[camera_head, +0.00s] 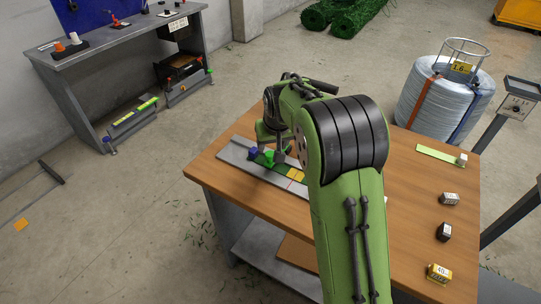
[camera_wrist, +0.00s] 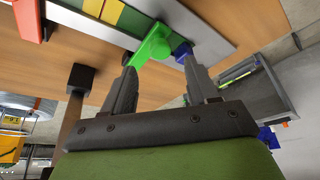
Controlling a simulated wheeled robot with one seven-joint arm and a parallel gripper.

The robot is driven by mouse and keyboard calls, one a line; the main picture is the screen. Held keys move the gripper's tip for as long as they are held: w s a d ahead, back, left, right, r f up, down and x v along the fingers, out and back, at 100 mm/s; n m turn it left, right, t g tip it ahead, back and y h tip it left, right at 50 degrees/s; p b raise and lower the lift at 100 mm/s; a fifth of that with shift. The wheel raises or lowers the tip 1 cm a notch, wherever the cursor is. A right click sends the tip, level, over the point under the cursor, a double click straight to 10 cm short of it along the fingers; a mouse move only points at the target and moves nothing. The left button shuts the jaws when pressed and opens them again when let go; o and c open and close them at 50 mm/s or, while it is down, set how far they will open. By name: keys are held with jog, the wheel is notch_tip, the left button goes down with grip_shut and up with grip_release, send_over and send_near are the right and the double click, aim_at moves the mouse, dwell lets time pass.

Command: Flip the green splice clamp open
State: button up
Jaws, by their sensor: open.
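The green splice clamp (camera_wrist: 153,44) stands at the end of a green strip on a grey metal rail (camera_head: 237,158), on the wooden table. It also shows in the head view (camera_head: 269,157), beside a blue block (camera_head: 253,153). The blue block (camera_wrist: 181,50) is close to the clamp in the wrist view too. My gripper (camera_wrist: 164,75) is open, with its two dark fingers spread apart. The clamp lies between and just beyond the fingertips in the wrist view; I cannot tell whether they touch it. Part of the rail is hidden behind my arm.
Several small boxes (camera_head: 439,272) and a light-green strip (camera_head: 436,153) lie on the right of the table (camera_head: 415,205). A wire spool (camera_head: 445,95) stands behind it.

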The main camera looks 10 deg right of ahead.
aim_at(270, 154)
jog(key=x, duration=0.7)
jog(key=shift+f+b, duration=0.1)
jog(key=shift+b, duration=0.3)
jog(key=shift+c, duration=0.3)
grip_shut()
